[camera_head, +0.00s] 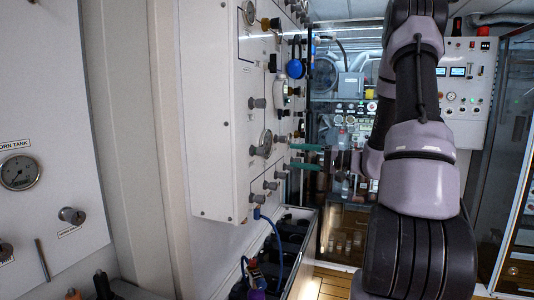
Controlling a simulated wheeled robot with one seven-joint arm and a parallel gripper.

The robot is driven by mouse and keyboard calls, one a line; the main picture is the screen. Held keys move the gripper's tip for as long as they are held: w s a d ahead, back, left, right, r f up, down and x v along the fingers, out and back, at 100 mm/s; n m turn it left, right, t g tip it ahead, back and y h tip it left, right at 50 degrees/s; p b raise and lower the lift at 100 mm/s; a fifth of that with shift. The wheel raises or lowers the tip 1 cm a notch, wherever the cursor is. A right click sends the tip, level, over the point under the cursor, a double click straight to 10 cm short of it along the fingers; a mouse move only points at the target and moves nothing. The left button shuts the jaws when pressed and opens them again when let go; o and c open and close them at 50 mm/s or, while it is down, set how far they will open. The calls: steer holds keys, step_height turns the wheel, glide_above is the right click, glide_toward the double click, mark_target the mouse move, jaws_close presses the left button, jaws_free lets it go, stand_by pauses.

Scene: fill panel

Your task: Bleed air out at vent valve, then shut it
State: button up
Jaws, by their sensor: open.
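The fill panel (212,110) is a white upright box seen edge-on at a slant, with gauges and several grey knobs on its face. One knob (258,103) sits mid-height, and lower knobs (271,185) sit near the bottom. The labels are too small to read, so I cannot tell which knob is the vent valve. My gripper (291,156) has two teal fingers, one above the other and apart, pointing left at the lower part of the panel face. Nothing shows held between them. Whether the tips touch a knob is unclear. My arm covers the right middle.
A second panel at left carries a gauge (19,173) and a knob (72,215). A blue hose (277,240) hangs below the fill panel over an open dark bin. A control box (468,85) is on the back wall. Wooden floor (326,286) shows at the bottom.

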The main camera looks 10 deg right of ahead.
mark_target(265, 151)
steer(key=w+a+m, duration=0.2)
steer(key=a+m, duration=0.1)
steer(key=m, duration=0.4)
steer(key=w+a+m, duration=0.2)
steer(key=a+m, duration=0.1)
steer(key=m, duration=0.4)
steer(key=w+a+m, duration=0.1)
steer(key=a+m, duration=0.2)
steer(key=m, duration=0.4)
steer(key=shift+w+a+r+h, duration=0.1)
steer(key=shift+w+r+h, duration=0.2)
steer(key=shift+w+r, duration=0.1)
jaws_close()
